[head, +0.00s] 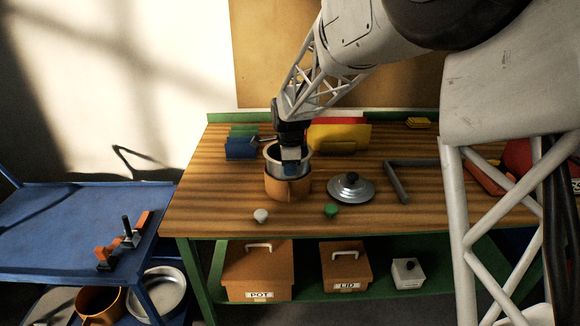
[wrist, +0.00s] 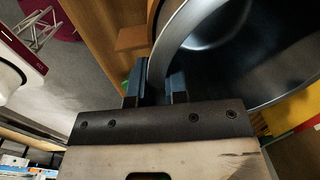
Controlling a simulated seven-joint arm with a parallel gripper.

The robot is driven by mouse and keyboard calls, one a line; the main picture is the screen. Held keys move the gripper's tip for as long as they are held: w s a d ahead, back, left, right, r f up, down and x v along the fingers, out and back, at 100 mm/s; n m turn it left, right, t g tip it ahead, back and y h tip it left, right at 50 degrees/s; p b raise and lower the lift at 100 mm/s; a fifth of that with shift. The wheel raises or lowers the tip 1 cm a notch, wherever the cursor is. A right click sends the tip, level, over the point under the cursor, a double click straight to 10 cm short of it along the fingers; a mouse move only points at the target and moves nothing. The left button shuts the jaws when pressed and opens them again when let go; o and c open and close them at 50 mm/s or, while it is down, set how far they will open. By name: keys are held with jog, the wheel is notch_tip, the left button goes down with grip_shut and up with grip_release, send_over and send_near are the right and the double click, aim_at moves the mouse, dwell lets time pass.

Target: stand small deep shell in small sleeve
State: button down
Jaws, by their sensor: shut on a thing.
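The small deep shell (head: 272,153) is a silver metal pot. The small sleeve (head: 288,189) is an orange-brown open cylinder standing on the wooden bench. My gripper (head: 291,168) points down and is shut on the shell's wall. The shell sits at the sleeve's mouth, its rim above the sleeve's edge; its lower part is hidden, so I cannot tell how deep it is inside. In the wrist view, the shell's curved wall (wrist: 178,35) runs up from between my two fingers, and its inside is dark and shiny.
A silver lid with a black knob (head: 351,188) lies right of the sleeve, beside a grey angled bar (head: 396,181). A white knob (head: 261,215) and a green knob (head: 331,210) lie in front. Blue (head: 240,150) and yellow (head: 340,136) pieces stand behind. A blue cart (head: 60,235) stands left.

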jog(key=shift+f, duration=0.35)
dwell(0.3)
jog(key=c, duration=1.1)
grip_release()
jog(key=shift+o, duration=0.2)
jog(key=shift+s+r, duration=0.15)
jog(key=shift+r, duration=1.8)
jog(key=shift+s+r, duration=0.1)
jog(key=shift+r, duration=1.85)
